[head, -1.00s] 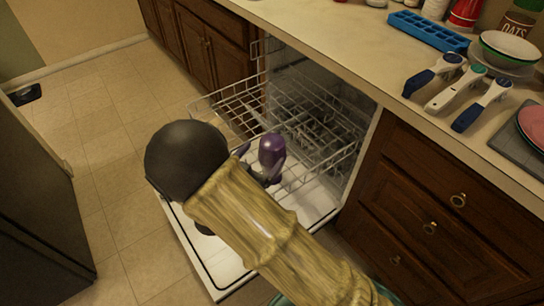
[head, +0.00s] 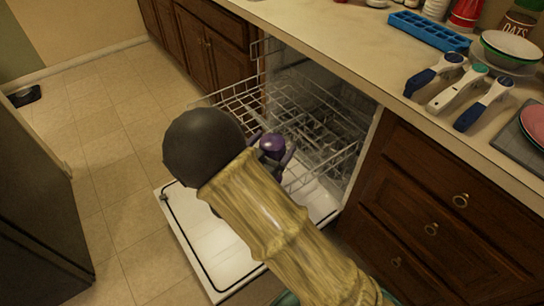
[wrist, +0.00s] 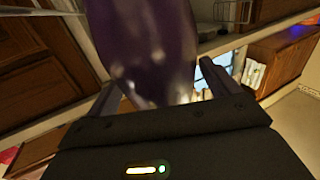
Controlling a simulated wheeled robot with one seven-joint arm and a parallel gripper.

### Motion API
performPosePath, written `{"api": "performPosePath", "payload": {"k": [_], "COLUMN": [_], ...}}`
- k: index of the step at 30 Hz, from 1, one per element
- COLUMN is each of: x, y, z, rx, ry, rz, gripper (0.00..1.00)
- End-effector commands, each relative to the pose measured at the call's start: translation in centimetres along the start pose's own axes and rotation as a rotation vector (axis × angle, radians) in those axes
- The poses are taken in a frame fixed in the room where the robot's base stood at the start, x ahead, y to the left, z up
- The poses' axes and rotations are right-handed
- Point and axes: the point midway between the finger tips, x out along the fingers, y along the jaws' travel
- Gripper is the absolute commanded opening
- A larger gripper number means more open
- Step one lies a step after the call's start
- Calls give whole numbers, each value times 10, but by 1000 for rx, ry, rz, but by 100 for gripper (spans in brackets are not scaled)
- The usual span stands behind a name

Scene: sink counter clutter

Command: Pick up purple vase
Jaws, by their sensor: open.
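The purple vase (head: 272,144) is at the open dishwasher's upper rack in the head view, partly hidden by my arm. In the wrist view the vase (wrist: 150,50) is large and close, blurred, its lower end between the two fingers. My gripper (wrist: 160,95) is open, with one finger on each side of the vase. In the head view the gripper (head: 273,160) is mostly hidden behind my wrist. Whether the fingers touch the vase cannot be told.
The dishwasher door (head: 215,250) lies folded down below my arm. The wire rack (head: 325,150) is pulled out. Open floor (head: 115,170) lies to the left.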

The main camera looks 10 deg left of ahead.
Motion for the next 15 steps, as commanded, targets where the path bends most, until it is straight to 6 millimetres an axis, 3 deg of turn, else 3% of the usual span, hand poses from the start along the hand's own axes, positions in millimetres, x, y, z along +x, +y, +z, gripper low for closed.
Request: {"api": "performPosePath", "payload": {"k": [6,15], "x": [0,0], "y": [0,0], "z": [0,0], "rx": [0,0], "ry": [0,0], "rz": [0,0], "gripper": [86,28]}}
